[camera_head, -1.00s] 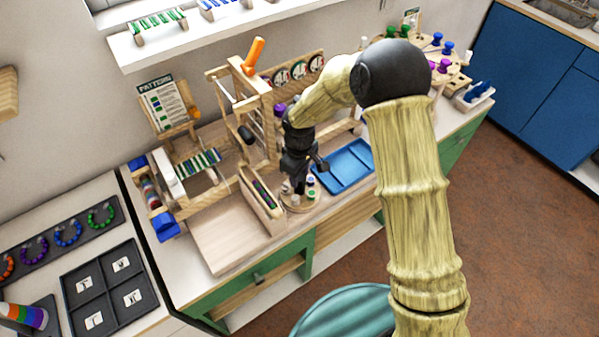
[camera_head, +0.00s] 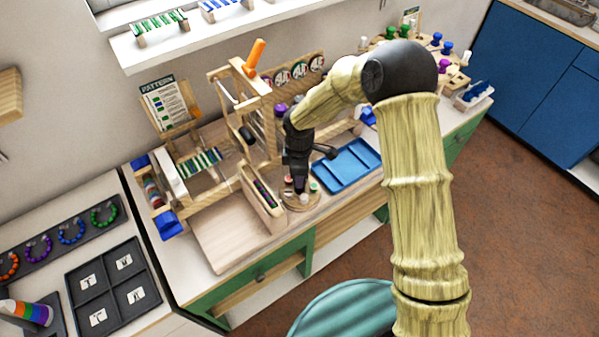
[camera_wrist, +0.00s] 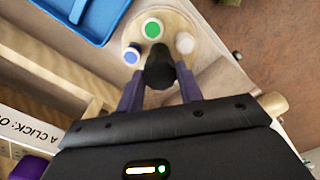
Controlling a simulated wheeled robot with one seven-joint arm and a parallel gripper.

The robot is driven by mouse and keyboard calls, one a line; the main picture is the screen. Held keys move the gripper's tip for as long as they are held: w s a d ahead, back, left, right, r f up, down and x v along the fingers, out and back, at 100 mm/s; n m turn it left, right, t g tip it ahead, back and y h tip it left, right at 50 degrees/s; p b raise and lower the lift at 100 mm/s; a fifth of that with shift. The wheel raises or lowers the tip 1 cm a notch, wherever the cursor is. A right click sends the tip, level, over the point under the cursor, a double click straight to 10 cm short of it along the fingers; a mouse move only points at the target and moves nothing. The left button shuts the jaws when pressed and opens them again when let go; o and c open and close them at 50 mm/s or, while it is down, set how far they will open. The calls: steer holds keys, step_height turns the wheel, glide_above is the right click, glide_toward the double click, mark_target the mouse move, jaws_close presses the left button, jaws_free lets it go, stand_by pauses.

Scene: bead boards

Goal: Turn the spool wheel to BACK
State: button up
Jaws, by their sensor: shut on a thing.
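The spool wheel (camera_head: 298,205) is a round wooden disc on the counter, carrying small coloured spools. In the wrist view its disc (camera_wrist: 172,22) shows a blue spool (camera_wrist: 132,55), a green spool (camera_wrist: 153,28) and a white spool (camera_wrist: 185,43). My gripper (camera_head: 298,188) reaches down onto the wheel from above. In the wrist view my gripper (camera_wrist: 158,85) has its fingers on both sides of a dark knob (camera_wrist: 158,66) and is shut on it. My gripper hides part of the wheel. I cannot read a BACK mark.
A blue tray (camera_head: 345,183) lies right of the wheel. A narrow wooden box (camera_head: 262,200) stands close on its left, with a wooden frame with an orange handle (camera_head: 254,58) behind. A flat wooden board (camera_head: 228,240) lies front left.

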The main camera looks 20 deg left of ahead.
steer(key=shift+w+r, duration=0.1)
steer(key=o, duration=1)
step_height(320, 180, up, 17)
steer(key=b, duration=0.2)
steer(key=shift+r, duration=0.2)
steer(key=s+d+f+m+t, duration=0.1)
steer(key=s+d+m, duration=0.3)
steer(key=d+m, duration=0.3)
steer(key=s+d+m, duration=0.4)
steer(key=d+m, duration=0.3)
steer(key=d, duration=0.5)
steer(key=s+d+f+m+t, duration=0.1)
steer(key=s+d+m, duration=0.3)
steer(key=d, duration=0.6)
steer(key=m, duration=0.2)
steer(key=shift+s+d+f+m+t, duration=0.15)
steer(key=shift+s+f+m+t, duration=0.15)
steer(key=shift+s+f+m, duration=0.1)
